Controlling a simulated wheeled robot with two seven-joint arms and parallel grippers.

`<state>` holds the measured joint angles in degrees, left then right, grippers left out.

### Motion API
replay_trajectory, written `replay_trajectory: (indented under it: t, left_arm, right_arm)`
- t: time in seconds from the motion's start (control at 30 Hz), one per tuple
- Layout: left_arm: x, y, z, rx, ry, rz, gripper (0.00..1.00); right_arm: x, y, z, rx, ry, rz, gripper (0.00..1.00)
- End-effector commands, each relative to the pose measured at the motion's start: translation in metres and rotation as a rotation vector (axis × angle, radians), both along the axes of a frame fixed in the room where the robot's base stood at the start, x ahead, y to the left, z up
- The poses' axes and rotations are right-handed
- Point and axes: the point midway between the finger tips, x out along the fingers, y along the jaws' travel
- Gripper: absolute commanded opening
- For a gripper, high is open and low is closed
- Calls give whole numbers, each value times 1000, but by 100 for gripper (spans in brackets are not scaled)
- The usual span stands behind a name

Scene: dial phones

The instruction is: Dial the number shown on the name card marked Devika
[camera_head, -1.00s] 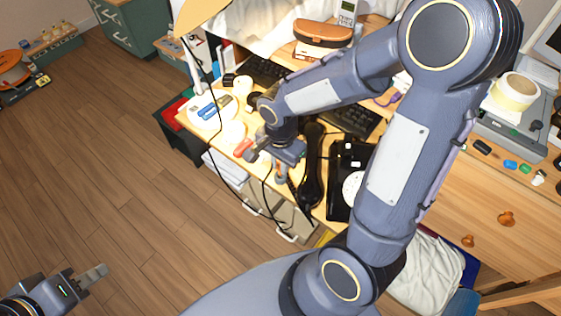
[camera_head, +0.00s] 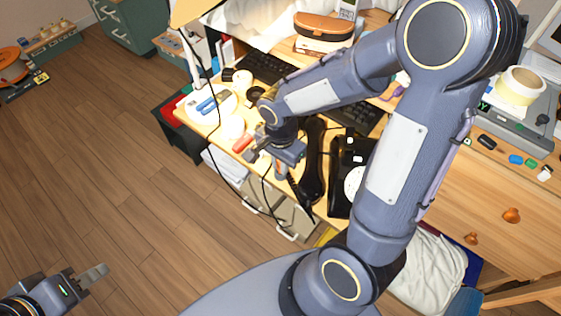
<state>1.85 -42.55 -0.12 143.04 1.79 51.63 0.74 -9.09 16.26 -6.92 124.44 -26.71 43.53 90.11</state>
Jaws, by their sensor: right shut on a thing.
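A black telephone (camera_head: 341,203) with a white round dial (camera_head: 354,180) stands on the desk, partly hidden behind my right arm. Its black handset (camera_head: 313,172) lies off to its left. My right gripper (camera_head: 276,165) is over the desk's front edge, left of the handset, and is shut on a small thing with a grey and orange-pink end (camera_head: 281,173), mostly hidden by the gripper. My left gripper (camera_head: 92,275) is over the floor at the lower left, far from the desk; whether its fingers are apart is unclear. I make out no readable name card.
A dark keyboard (camera_head: 264,67), an orange-brown case (camera_head: 322,32) and a white plate (camera_head: 207,106) with blue items are on the desk. A dark cable (camera_head: 212,148) hangs in front. A wooden drawer unit (camera_head: 490,190) stands at right.

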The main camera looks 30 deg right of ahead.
Motion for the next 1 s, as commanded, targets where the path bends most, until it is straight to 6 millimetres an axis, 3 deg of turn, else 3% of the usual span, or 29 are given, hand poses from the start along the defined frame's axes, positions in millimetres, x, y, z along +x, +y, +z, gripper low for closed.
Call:
replay_trajectory:
  t: [0.07,0.1,0.27,0.57,1.0]
  left_arm:
    - [0,0,0,0,0,0,36]
    - [0,0,0,0,0,0,36]
    - [0,0,0,0,0,0,36]
    - [0,0,1,0,0,0,36]
    - [0,0,19,0,0,0,36]
  right_arm:
    - [0,0,0,0,0,0,0]
    - [0,0,0,0,0,0,17]
    - [0,0,0,0,0,0,38]
    - [0,0,2,0,-1,0,39]
    - [1,0,68,1,-4,0,39]
